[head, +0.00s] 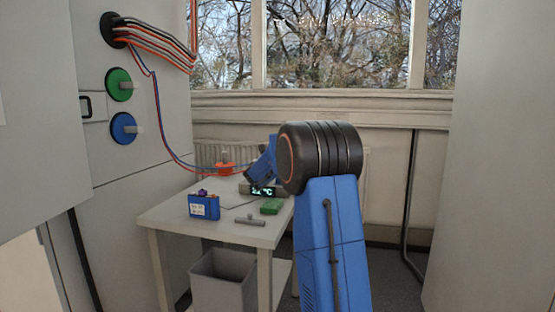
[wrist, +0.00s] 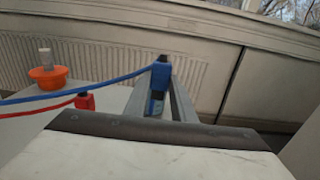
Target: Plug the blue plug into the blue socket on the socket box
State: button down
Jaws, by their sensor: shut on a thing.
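My gripper (wrist: 160,103) is shut on the blue plug (wrist: 158,93), which sits between its two grey fingers. A blue cable (wrist: 80,88) runs from the plug to the left. A red plug (wrist: 85,102) on a red cable stands apart, left of my fingers. In the head view my fingers and the blue plug are hidden behind my arm. A blue box (head: 204,208) with a white label and small purple and red parts on top stands on the table.
The table (head: 163,218) also holds a display unit (head: 262,190), a green block (head: 271,207), a grey T-shaped piece (head: 250,220) and an orange holder (head: 225,169). Cables hang from the cabinet (head: 150,175) to the table's back. A grey bin (head: 222,280) stands below.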

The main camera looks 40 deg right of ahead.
jog(key=shift+f, duration=2.4)
jog(key=shift+f, duration=1.45)
dwell(1.9)
jog(key=c, duration=1.4)
grip_release()
jog(key=shift+a, duration=0.1)
jog(key=v, duration=1.6)
jog(key=shift+s+a, duration=0.5)
jog(key=shift+a, duration=0.05)
jog(key=shift+s, duration=0.1)
